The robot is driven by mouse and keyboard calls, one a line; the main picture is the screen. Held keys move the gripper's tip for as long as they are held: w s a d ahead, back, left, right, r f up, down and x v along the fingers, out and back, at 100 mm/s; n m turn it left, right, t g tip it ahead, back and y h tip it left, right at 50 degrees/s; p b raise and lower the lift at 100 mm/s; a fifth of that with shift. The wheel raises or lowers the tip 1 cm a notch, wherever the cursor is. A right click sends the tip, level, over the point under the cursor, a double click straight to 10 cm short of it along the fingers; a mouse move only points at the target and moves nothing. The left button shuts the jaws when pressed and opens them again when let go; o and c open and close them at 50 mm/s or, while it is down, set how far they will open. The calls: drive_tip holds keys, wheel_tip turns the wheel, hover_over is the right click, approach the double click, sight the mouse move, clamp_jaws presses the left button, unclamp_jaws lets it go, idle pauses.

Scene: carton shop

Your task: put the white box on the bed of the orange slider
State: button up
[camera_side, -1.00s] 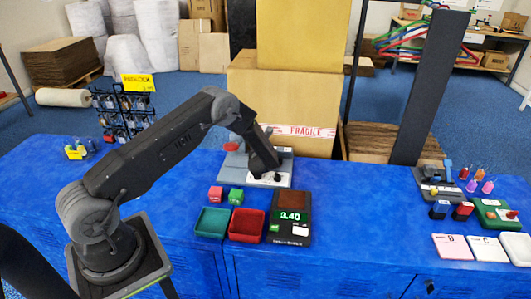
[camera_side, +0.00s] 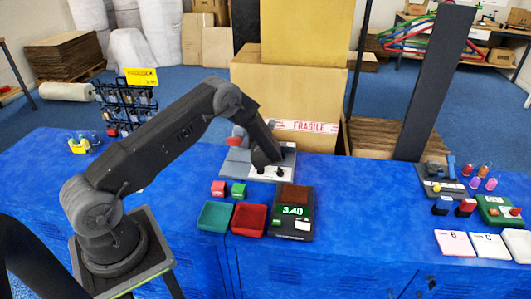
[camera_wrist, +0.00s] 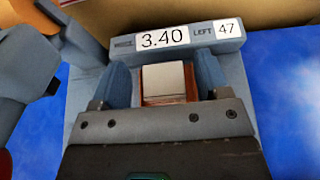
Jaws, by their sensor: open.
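In the wrist view the white box (camera_wrist: 167,78) sits between the two blue-grey fingers of my gripper (camera_wrist: 164,86). An orange-brown part (camera_wrist: 190,80) shows around the box's edges and looks like the bed of the orange slider; the box appears to rest on it, though its underside is hidden. The fingers are apart, with a gap on each side of the box. In the side view my gripper (camera_side: 268,170) is low over the grey platform (camera_side: 235,167), and the box cannot be made out there.
A sign (camera_wrist: 175,37) reading 3.40 and 47 stands just beyond the box. A green tray (camera_side: 215,216), a red tray (camera_side: 248,220) and a scale (camera_side: 294,198) stand in front of the platform. A large carton (camera_side: 290,100) stands behind.

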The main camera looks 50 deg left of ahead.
drive_tip(key=v, duration=1.1)
drive_tip(key=s+d+r+n+g+y, duration=0.1)
drive_tip(key=s+r+n+g, duration=0.2)
drive_tip(key=s+r+n, duration=0.5)
drive_tip(key=s+d+r+n+g, duration=0.2)
drive_tip(key=s+r+n+g, duration=0.15)
drive_tip(key=r+n, duration=0.4)
drive_tip(key=s+d+r+n+t+h, duration=0.1)
drive_tip(key=s+d+r+n+h, duration=0.4)
drive_tip(key=s+d, duration=0.3)
drive_tip(key=s+d+r+n+t+h, duration=0.1)
drive_tip(key=s+d+r+n+h, duration=0.4)
drive_tip(key=s+d, duration=0.4)
wheel_tip(320, 180, up, 3)
drive_tip(key=shift+d+f+n+t, duration=0.25)
drive_tip(key=shift+d+n+t, duration=0.15)
drive_tip(key=shift+n, duration=0.35)
